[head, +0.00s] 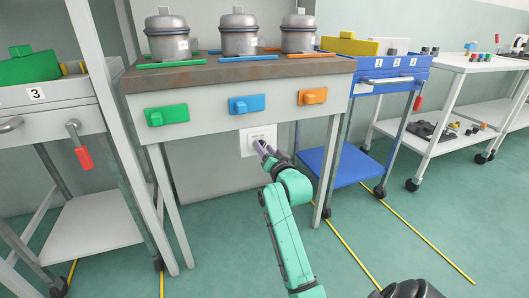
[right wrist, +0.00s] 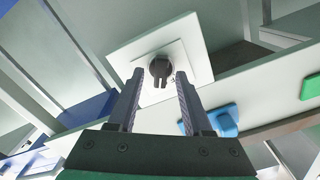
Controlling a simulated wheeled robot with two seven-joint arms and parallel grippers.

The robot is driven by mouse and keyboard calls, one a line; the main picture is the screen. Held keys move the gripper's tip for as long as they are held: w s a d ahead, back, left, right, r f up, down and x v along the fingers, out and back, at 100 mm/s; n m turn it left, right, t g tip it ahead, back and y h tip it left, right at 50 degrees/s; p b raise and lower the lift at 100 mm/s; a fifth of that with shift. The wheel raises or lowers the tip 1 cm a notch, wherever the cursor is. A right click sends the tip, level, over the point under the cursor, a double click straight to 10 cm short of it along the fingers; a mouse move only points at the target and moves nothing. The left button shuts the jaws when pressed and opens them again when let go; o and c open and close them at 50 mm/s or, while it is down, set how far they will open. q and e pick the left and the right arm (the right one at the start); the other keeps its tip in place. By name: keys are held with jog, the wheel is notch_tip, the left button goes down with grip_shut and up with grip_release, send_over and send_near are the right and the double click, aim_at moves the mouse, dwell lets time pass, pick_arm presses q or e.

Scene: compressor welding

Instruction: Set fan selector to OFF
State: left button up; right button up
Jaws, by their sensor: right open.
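The fan selector's white square plate (head: 249,139) is on the front of the workbench below the blue block. In the right wrist view its plate (right wrist: 197,50) looks tilted, with a dark knob (right wrist: 160,68) at its centre. My right gripper (head: 264,148) is at the plate in the head view and hides the knob. In the right wrist view the open gripper (right wrist: 158,78) has one finger on each side of the knob, with a gap on both sides. Whether the fingertips reach past the knob's face is unclear. The knob's setting is unreadable. My left gripper is not in view.
The workbench (head: 240,71) carries three metal compressors (head: 239,36). Green (head: 166,115), blue (head: 246,105) and orange (head: 312,96) blocks are on its front. A blue cart (head: 335,168) stands at right, a grey cart (head: 75,205) at left. The floor in front has free room.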

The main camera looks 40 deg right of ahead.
grip_shut()
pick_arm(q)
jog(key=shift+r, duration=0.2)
pick_arm(e)
jog(key=shift+r+n+p, duration=0.15)
jog(key=shift+n+p, duration=0.35)
jog(key=shift+p, duration=0.35)
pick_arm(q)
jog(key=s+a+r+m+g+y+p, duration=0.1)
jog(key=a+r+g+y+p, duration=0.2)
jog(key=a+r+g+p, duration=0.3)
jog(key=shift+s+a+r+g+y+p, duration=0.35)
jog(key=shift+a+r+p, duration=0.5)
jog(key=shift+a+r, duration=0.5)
pick_arm(e)
jog(key=shift+a+f+n, duration=0.1)
jog(key=shift+a+n, duration=0.05)
jog(key=shift+n, duration=2.6)
jog(key=shift+a+f+n, duration=0.1)
jog(key=shift+a+n, duration=0.05)
jog(key=shift+n, duration=2.6)
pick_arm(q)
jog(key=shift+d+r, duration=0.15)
